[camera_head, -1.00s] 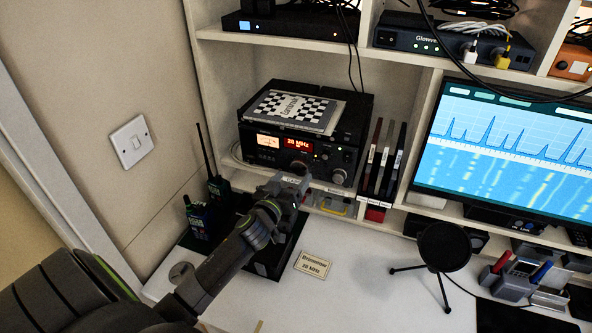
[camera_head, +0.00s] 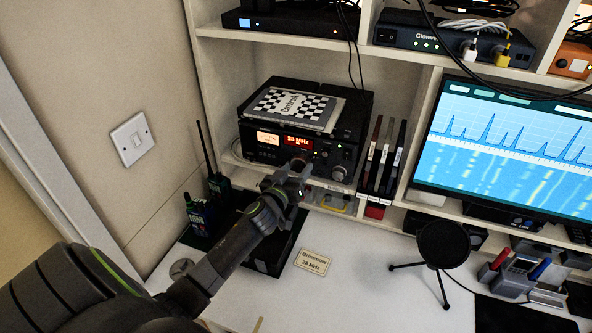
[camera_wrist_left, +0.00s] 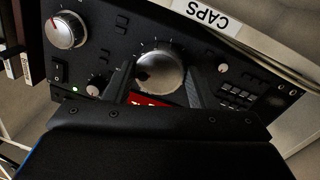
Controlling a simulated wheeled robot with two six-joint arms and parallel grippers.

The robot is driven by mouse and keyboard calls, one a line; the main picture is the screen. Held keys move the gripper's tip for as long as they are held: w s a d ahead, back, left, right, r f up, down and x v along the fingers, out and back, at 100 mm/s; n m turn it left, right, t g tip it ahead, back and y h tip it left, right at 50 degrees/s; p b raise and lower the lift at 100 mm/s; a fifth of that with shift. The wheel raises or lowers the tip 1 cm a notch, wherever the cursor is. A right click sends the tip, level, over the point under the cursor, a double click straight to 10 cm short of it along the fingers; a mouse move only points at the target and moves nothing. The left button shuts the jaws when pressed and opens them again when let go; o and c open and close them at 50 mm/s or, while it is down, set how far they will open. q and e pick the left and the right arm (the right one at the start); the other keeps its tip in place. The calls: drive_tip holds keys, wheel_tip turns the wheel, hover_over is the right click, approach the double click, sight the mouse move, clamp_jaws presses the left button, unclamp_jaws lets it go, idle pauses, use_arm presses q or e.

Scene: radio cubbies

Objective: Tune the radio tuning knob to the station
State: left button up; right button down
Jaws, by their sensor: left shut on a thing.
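The black radio (camera_head: 262,150) stands in a cubby, with an amber meter (camera_head: 268,138) and a red display (camera_head: 298,143) on its front. The display seems to read 28 MHz, but the digits are tiny. The large silver tuning knob (camera_wrist_left: 158,66) is in the left wrist view, between the fingers of my left gripper (camera_wrist_left: 160,85). This gripper (camera_head: 298,168) is at the radio's lower front, shut on the knob, and hides it in the head view. A card (camera_head: 314,261) on the desk appears to read 28 MHz. My right gripper is out of view.
A tripod microphone (camera_head: 443,246) stands right of the card, with bare desk between.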

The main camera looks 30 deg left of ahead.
use_arm(q)
drive_tip(key=shift+m, duration=0.9)
drive_tip(key=o, duration=1)
drive_tip(key=shift+c, duration=0.2)
drive_tip(key=shift+s, duration=0.55)
drive_tip(key=s+d+b, duration=0.2)
drive_tip(key=s+b, duration=0.1)
drive_tip(key=s, duration=1.3)
drive_tip(key=shift+d+r, duration=0.15)
drive_tip(key=shift+d, duration=0.1)
